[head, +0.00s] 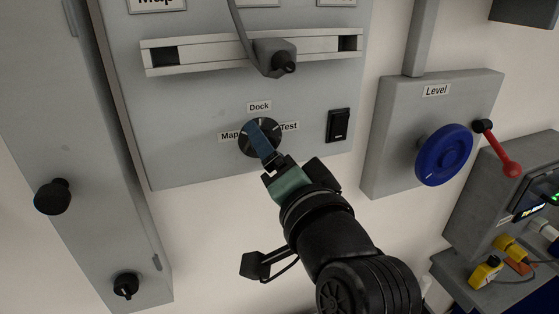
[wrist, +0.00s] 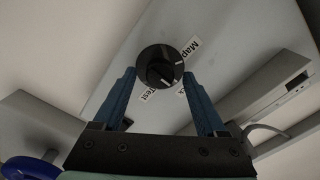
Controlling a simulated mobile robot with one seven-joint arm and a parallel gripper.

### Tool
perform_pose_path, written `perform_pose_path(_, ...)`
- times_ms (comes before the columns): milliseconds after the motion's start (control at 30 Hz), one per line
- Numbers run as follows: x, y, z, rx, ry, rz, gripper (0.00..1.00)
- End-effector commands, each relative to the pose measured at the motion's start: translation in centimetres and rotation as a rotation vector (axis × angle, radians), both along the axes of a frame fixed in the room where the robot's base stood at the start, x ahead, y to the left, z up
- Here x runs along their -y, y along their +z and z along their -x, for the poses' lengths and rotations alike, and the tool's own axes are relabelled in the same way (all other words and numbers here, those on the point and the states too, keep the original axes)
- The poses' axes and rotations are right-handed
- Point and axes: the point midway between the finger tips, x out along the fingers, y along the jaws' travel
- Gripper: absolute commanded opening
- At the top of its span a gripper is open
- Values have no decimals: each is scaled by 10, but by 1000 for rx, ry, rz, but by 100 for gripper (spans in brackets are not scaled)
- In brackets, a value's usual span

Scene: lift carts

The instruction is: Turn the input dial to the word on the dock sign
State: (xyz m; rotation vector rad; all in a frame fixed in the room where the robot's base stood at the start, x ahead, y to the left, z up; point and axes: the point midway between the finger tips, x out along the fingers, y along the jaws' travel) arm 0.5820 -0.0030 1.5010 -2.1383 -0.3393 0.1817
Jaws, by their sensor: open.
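The input dial (head: 246,143) is a round black knob on the grey wall panel, with the words Map at its left, Dock (head: 259,106) above and Test (head: 289,127) at its right. My gripper (head: 259,130) is open in front of it, and one blue finger hides part of the knob. In the wrist view, the dial (wrist: 160,62) lies between the tips of my open fingers (wrist: 160,76), with no clear contact. White marks show on the dial, but I cannot tell which word it points to. I cannot identify a dock sign in either view.
Above the dial is a white rail (head: 205,52) with a grey cable plug (head: 273,57). A black rocker switch (head: 338,125) is close to its right. Further right are the Level box with a blue handwheel (head: 444,155) and a red lever (head: 499,150).

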Motion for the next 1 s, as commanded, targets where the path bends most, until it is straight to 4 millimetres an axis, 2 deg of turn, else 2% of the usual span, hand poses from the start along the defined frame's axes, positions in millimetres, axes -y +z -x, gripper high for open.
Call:
perform_pose_path(167, 9, 0, 22, 1, -4, 0, 74)
perform_pose_path(500, 34, -1, 102, 0, -8, 1, 74)
perform_pose_path(567, 33, 5, 101, -8, 4, -1, 74)
perform_pose_path(1000, 39, 3, 119, -3, 2, 0, 74)
